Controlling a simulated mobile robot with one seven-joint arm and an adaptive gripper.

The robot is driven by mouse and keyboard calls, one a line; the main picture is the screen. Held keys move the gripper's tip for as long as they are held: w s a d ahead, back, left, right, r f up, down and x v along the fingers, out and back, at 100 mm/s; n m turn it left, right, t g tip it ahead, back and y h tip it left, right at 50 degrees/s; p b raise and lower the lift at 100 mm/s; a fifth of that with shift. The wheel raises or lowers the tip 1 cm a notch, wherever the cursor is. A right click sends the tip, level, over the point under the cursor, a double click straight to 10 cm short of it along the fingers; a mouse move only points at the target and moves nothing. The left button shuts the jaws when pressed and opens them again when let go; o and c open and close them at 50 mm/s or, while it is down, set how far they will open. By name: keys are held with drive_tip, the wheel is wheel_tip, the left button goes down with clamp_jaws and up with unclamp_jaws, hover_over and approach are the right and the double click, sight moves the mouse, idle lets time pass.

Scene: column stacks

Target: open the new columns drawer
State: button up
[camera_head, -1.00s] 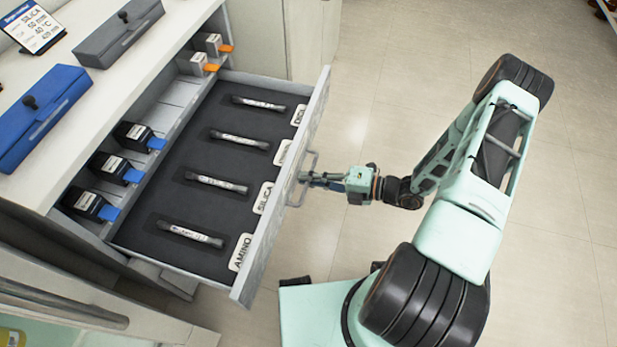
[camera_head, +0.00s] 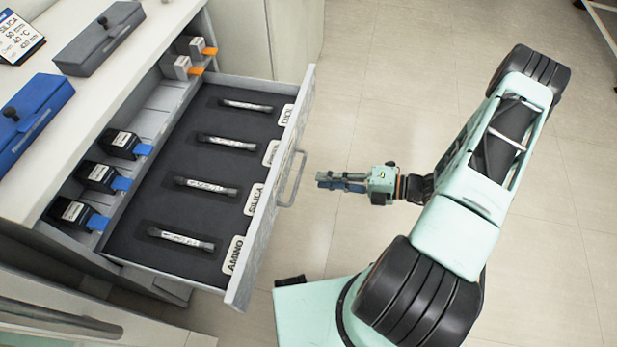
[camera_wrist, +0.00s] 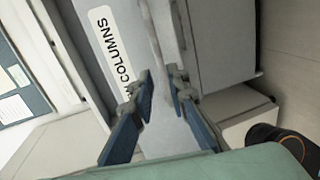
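The columns drawer (camera_head: 262,232) is pulled well out of the white bench. Its dark liner holds several slim columns in slots, with white labels along the front edge. Its bar handle (camera_head: 294,182) is on the front face. My gripper (camera_head: 322,180) is to the right of the handle, apart from it. In the wrist view the two blue fingers of my gripper (camera_wrist: 161,82) are spread with nothing between them. The handle (camera_wrist: 152,28) shows beyond the fingertips, beside a white label reading "COLUMNS" (camera_wrist: 110,45), whose lower end is partly hidden by a finger.
Black boxes with blue tabs (camera_head: 97,177) and grey boxes with orange tabs (camera_head: 182,67) stand in the tray behind the drawer. A blue case (camera_head: 32,112) and a grey case (camera_head: 98,40) lie on the bench top. The floor (camera_head: 400,90) around my gripper is clear.

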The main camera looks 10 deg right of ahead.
drive_tip(key=v, duration=0.3)
drive_tip(key=shift+s+d+r, duration=0.1)
drive_tip(key=shift+s+d, duration=0.1)
drive_tip(key=shift+d, duration=0.15)
